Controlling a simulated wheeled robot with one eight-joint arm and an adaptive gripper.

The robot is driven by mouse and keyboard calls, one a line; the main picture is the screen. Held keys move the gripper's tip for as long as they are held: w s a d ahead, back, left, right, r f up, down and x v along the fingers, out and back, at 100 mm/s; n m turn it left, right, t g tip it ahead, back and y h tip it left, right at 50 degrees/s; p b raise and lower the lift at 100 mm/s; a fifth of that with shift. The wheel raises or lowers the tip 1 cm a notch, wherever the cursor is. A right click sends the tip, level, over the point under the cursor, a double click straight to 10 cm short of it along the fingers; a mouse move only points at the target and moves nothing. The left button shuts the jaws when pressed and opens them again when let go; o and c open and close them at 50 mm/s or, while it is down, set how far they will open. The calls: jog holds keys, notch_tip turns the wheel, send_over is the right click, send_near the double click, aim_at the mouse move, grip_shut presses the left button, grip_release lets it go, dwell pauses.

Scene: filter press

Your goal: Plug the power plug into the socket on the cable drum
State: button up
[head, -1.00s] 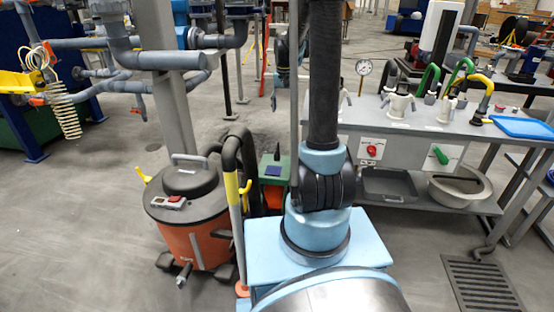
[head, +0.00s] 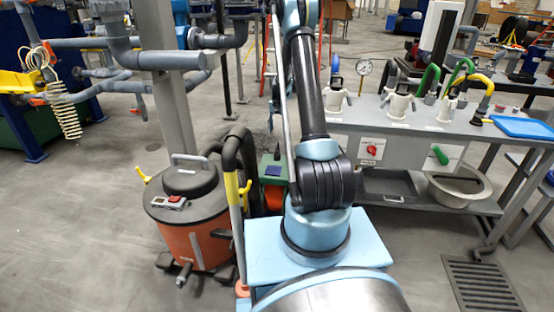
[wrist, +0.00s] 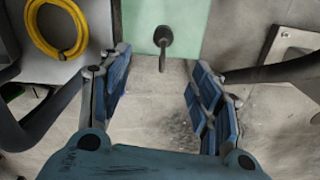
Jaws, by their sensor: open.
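My gripper (wrist: 157,58) is open and empty in the wrist view, with its blue-padded fingers spread apart. A small dark part with a rounded end and a thin stem (wrist: 163,38) shows just beyond the gap between the fingertips, in front of a pale green surface. I cannot tell whether it is the power plug. In the head view a dark round reel (head: 513,30) stands far back at the right; it may be the cable drum. No socket can be made out. My gripper cannot be made out in the head view.
An orange vacuum drum (head: 190,215) stands left of my base. A grey bench (head: 400,130) with valves and hoses stands at the right, and a floor grate (head: 482,285) lies in front. A yellow coil (wrist: 57,28) shows in the wrist view. Open floor lies at the left.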

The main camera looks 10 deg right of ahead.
jog(key=shift+f, duration=0.2)
send_near(277, 155)
jog(key=f, duration=0.2)
jog(key=w+f, duration=0.1)
jog(key=d+f, duration=0.1)
jog(key=f, duration=0.1)
jog(key=shift+w+f, duration=0.35)
dwell(0.3)
jog(key=shift+a+f, duration=0.2)
jog(key=shift+f, duration=1.15)
jog(key=shift+a+f, duration=0.15)
jog(key=shift+f, duration=1.15)
jog(key=shift+c, duration=0.3)
jog(key=c, duration=1.1)
